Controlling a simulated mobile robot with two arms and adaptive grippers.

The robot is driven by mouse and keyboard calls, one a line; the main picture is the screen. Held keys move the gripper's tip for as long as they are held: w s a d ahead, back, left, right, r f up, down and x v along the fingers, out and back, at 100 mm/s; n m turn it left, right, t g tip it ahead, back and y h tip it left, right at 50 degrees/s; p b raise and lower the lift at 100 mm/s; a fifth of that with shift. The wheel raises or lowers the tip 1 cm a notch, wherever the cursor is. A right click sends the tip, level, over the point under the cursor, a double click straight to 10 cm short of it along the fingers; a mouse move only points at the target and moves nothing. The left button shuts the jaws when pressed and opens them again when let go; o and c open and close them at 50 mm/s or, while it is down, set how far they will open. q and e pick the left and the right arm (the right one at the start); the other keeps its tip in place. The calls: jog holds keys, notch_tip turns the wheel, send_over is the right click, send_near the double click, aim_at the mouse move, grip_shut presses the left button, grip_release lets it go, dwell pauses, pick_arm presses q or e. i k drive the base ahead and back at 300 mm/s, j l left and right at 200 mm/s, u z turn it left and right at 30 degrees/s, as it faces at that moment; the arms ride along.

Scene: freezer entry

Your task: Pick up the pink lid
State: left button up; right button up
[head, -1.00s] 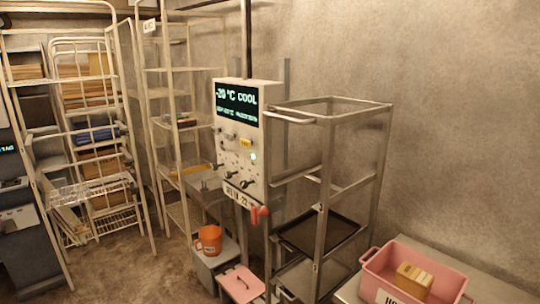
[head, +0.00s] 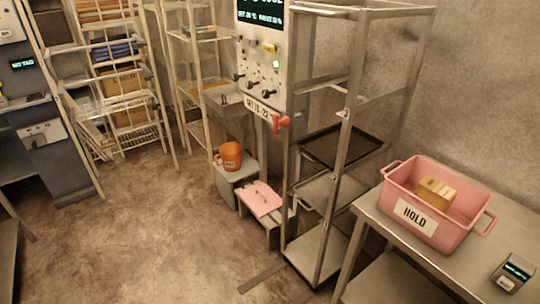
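The pink lid (head: 261,198) is a flat, rectangular piece with a small handle on top. It lies flat on a low grey step or stand (head: 272,230) at floor level, left of the tall metal rack. Neither of my grippers shows in the head view.
An orange mug (head: 230,156) stands on a low box behind the lid. The metal rack (head: 345,150) rises just right of it. A pink HOLD bin (head: 400,205) with a tan block (head: 436,193) sits on a steel table (head: 375,232). The floor (head: 170,230) at left is clear.

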aim_at(262, 200)
jog(key=i+j+z, duration=0.15)
jog(key=i+j, duration=0.2)
jog(key=i+j+z, duration=0.2)
jog(key=j, duration=0.25)
jog(key=i+j+z, duration=0.15)
jog(key=i+j, duration=0.25)
jog(key=j, duration=0.1)
